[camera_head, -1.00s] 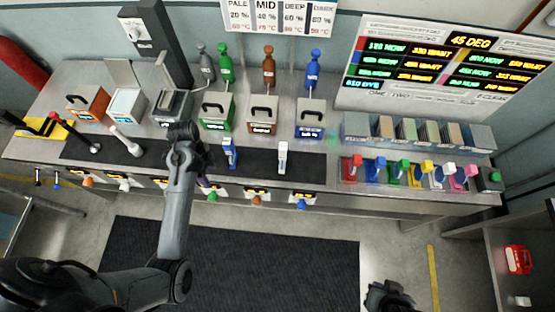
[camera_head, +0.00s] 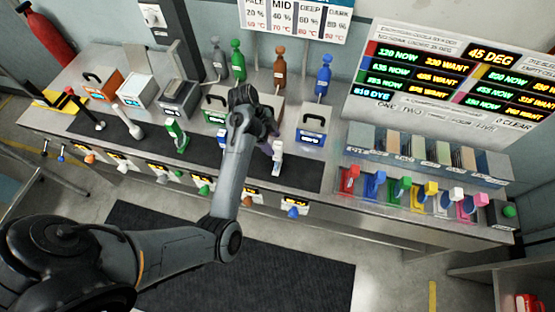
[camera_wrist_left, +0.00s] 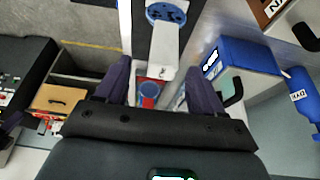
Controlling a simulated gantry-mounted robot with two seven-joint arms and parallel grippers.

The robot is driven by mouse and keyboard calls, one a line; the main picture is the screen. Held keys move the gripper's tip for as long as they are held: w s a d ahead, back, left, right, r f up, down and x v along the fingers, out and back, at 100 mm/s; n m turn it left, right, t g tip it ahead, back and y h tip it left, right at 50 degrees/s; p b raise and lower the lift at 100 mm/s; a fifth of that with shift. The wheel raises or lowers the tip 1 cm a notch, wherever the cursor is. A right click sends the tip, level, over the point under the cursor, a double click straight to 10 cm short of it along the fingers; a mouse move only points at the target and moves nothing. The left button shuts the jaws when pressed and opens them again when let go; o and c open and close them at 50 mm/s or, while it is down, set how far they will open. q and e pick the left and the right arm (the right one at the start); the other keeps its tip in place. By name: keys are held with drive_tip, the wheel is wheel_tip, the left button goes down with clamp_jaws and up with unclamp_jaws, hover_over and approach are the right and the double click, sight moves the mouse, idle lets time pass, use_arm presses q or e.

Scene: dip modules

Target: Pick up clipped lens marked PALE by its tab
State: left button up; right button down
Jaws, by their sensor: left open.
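My left gripper (camera_head: 268,142) is over the dark mat on the bench, at the white clip holder (camera_head: 278,158). In the left wrist view the two dark purple fingers (camera_wrist_left: 160,76) are open. A white upright piece with a blue round end (camera_wrist_left: 166,40) lies between and just beyond the fingertips, and I cannot tell whether they touch it. No PALE mark is readable on any clip. A green clip holder (camera_head: 176,136) stands on the mat to the left. A blue one (camera_head: 223,138) is partly hidden by my left arm.
Vats with black handles line the bench behind the mat, including a blue-labelled one (camera_head: 312,125) and an orange one (camera_head: 103,83). Bottles (camera_head: 323,75) stand behind them. Coloured clips (camera_head: 374,184) fill a rack at right. A sign board (camera_head: 296,18) hangs above.

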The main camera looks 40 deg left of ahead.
sight(276, 145)
use_arm(q)
drive_tip(key=x, duration=0.4)
drive_tip(key=shift+w+d+f+p, duration=0.25)
drive_tip(key=shift+w+p, duration=0.05)
drive_tip(key=shift+w, duration=0.05)
drive_tip(key=shift+w+d+f, duration=0.1)
drive_tip(key=shift+d+f, duration=0.15)
drive_tip(key=shift+f, duration=0.4)
drive_tip(key=c, duration=1.2)
drive_tip(key=shift+c, duration=0.2)
